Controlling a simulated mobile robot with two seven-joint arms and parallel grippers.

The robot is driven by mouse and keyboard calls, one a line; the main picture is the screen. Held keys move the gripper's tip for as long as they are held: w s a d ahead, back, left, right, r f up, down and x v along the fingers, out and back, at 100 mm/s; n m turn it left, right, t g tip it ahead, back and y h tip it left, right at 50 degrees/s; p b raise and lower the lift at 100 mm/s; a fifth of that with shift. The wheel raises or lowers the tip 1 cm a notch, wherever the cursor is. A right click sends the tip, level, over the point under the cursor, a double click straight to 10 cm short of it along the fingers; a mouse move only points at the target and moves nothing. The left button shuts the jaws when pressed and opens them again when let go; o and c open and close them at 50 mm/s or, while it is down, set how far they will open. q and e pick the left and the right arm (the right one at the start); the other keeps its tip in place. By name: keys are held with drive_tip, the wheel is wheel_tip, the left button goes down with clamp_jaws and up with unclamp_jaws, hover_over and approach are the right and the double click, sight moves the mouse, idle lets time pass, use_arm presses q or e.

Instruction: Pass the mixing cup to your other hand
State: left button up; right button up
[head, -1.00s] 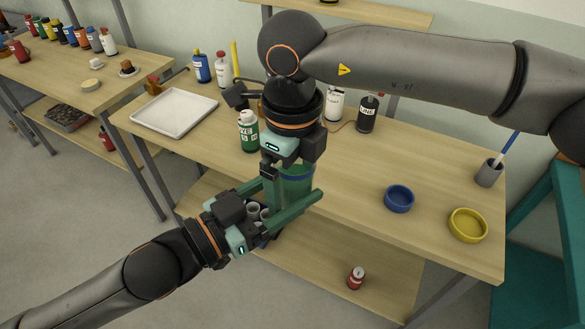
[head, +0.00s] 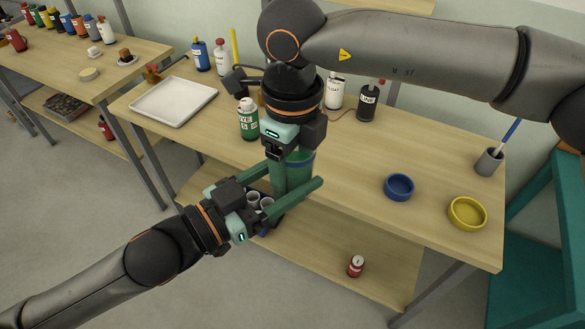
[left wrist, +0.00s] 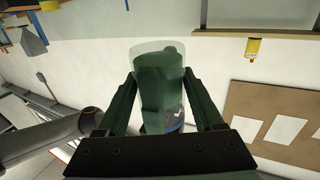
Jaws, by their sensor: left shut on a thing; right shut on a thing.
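The mixing cup (head: 301,166) is a translucent green cup with a blue band near its rim. It is held in the air at the front edge of the main bench. My left gripper (head: 294,178) comes from the lower left, its two green fingers shut on either side of the cup. My right gripper (head: 282,174) points down from above and is also shut on the cup, at its wall. In the left wrist view the cup (left wrist: 174,58) sits between my left fingers (left wrist: 160,88). My grippers hide part of it.
The bench's middle right is clear.

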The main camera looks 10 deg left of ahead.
use_arm(q)
drive_tip(key=o, duration=1.5)
use_arm(e)
drive_tip(key=shift+c, duration=0.5)
use_arm(q)
drive_tip(key=w+a+f+n+g+y, duration=0.1)
drive_tip(key=a+f+y, duration=0.2)
drive_tip(key=f, duration=0.6)
drive_tip(key=a+f+n+y, duration=0.1)
drive_tip(key=a+f+y, duration=0.15)
drive_tip(key=f, duration=0.75)
drive_tip(key=s+a+f+n+g+y, duration=0.1)
drive_tip(key=s+f, duration=0.2)
drive_tip(key=f, duration=0.2)
drive_tip(key=s+a+f+n+g+y, duration=0.1)
drive_tip(key=s+a+f+n, duration=0.1)
drive_tip(key=s+f, duration=0.2)
drive_tip(key=s+a+f+n+g+y, duration=0.1)
drive_tip(key=s+a+f+y, duration=0.1)
drive_tip(key=f, duration=0.6)
drive_tip(key=shift+s+a, duration=0.1)
drive_tip(key=shift+s, duration=0.6)
